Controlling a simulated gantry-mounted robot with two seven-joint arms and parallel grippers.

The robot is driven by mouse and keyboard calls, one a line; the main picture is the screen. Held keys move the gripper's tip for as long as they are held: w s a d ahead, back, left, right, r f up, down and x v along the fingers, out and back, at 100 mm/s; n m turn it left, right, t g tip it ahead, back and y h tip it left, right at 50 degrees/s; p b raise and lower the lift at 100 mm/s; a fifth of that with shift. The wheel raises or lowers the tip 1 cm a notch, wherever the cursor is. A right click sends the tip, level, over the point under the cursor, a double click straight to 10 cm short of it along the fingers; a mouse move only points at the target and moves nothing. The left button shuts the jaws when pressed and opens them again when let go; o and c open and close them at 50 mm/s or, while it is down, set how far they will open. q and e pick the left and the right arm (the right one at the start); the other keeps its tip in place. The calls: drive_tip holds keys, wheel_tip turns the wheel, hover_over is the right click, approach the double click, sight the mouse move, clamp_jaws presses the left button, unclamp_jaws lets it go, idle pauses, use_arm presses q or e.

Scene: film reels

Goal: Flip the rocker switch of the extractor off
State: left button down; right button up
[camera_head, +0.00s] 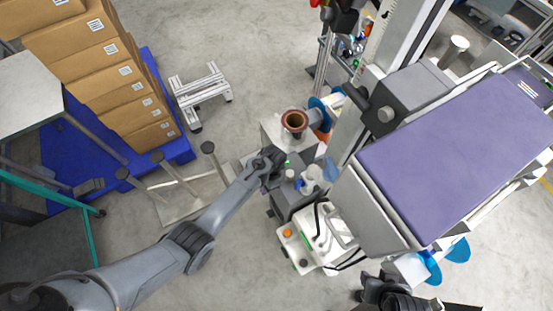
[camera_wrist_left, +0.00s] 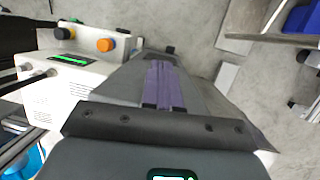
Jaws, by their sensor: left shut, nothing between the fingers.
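The extractor is probably the unit with a brown round-rimmed opening (camera_head: 294,120) on a pale box in the head view. I cannot pick out its rocker switch; my left gripper and arm cover part of this area. My left gripper (camera_head: 278,168) is just below the opening, over dark grey equipment with a small green light. Whether it touches anything is unclear. In the left wrist view, the gripper's fingers (camera_wrist_left: 163,85) are shut and empty, with a grey surface around them. A dark part of my right arm shows at the bottom of the head view; its jaws cannot be made out.
A white box with an orange button (camera_head: 287,233) stands close below my left gripper; its green display (camera_wrist_left: 68,60) shows in the wrist view. A large machine with a purple top (camera_head: 450,130) blocks the right. Cartons (camera_head: 110,75) on a blue pallet stand upper left.

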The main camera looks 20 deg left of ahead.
use_arm(q)
drive_tip(key=w+d+r+t+p, duration=0.1)
drive_tip(key=w+r+p, duration=0.1)
drive_tip(key=w+r, duration=1.1)
drive_tip(key=shift+d+r+p, duration=0.35)
drive_tip(key=shift+d+r, duration=0.05)
drive_tip(key=shift+r, duration=0.4)
drive_tip(key=f+b, duration=0.4)
drive_tip(key=s+a+f+b, duration=0.1)
drive_tip(key=f+b, duration=0.3)
drive_tip(key=f, duration=0.1)
drive_tip(key=s+f+b, duration=0.1)
drive_tip(key=f+b, duration=0.3)
drive_tip(key=shift+a+f, duration=0.25)
drive_tip(key=shift+f, duration=0.15)
